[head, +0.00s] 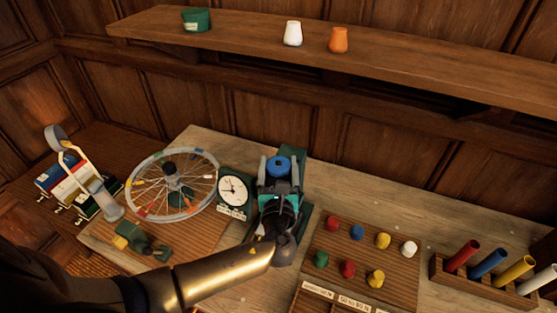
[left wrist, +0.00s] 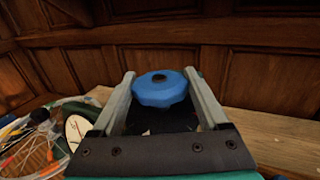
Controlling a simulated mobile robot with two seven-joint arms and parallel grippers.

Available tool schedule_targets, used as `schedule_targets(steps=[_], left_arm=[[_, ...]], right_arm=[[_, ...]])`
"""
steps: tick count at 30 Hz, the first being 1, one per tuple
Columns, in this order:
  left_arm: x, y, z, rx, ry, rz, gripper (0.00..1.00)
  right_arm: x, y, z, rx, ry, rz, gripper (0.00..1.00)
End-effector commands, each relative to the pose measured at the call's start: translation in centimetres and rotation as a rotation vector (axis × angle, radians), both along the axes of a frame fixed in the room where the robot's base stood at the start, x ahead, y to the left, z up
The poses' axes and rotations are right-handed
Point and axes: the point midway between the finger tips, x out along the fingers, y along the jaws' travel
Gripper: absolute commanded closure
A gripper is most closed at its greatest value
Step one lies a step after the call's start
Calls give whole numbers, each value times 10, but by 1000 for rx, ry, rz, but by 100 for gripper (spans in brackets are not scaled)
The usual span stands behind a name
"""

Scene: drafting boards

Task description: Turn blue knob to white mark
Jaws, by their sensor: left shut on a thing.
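The blue knob (head: 281,166) stands at the back of a dark green base, right of the round white dial. My left gripper (head: 279,174) reaches it from the front, with one finger on each side. In the left wrist view the blue knob (left wrist: 160,90) is faceted, with a dark round centre, and sits between the two grey fingers. My left gripper is shut on it. I cannot make out a white mark beside the knob; my gripper hides much of the base. My right gripper is out of view.
A white dial (head: 233,189) and a spoked wheel (head: 172,184) stand to the left. A board (head: 330,262) with several coloured knobs and a rack of coloured tubes (head: 487,264) are to the right. A shelf (head: 250,30) runs along the wall above.

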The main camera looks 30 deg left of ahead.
Motion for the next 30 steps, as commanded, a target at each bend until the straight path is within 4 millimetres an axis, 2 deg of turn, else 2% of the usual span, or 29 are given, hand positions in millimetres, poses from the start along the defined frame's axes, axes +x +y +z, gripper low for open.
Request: schedule_targets(steps=[7, 14, 30], left_arm=[[1, -2, -2, -4, 1, 237, 78], [1, -2, -3, -2, 0, 455, 78], [1, -1, -4, 2, -2, 929, 78]], right_arm=[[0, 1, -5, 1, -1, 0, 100], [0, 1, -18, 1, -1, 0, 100], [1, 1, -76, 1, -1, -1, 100]])
